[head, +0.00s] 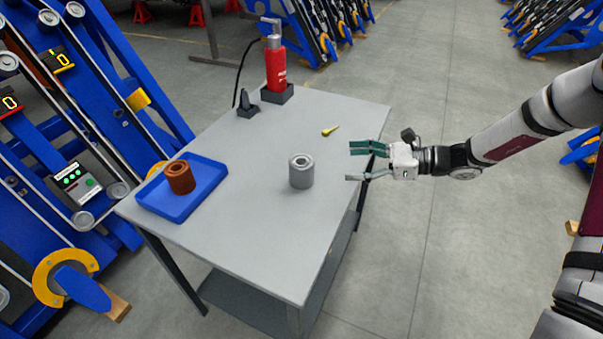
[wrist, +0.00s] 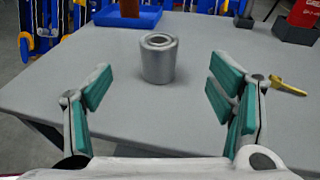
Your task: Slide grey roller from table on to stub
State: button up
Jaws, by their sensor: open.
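The grey roller (head: 301,172) stands upright on the table (head: 262,240), right of its middle. In the wrist view the grey roller (wrist: 158,60) is ahead of my gripper, between the lines of its two fingers but beyond the fingertips. My gripper (head: 362,163) is open and empty at the table's right edge, apart from the roller. Its green-padded fingers (wrist: 160,95) are spread wide in the wrist view. Several stubs stick out of the blue chassis at the left; one bare stub (head: 118,190) is near the blue tray. I cannot tell which stub is meant.
A blue tray (head: 213,198) with a rusty brown roller (head: 180,177) sits at the table's left. A red bottle (head: 276,70) in a dark holder and a black device (head: 246,104) stand at the back. A small yellow item (head: 329,132) lies behind the roller. The table's front is clear.

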send_near(296, 161)
jog(key=x, duration=0.3)
jog(key=shift+w+f, duration=0.2)
jog(key=shift+x, duration=2.75)
jog(key=shift+s, duration=0.2)
jog(key=c, duration=1.7)
jog(key=shift+a, duration=0.1)
jog(key=shift+c, duration=0.5)
jog(key=shift+r, duration=0.15)
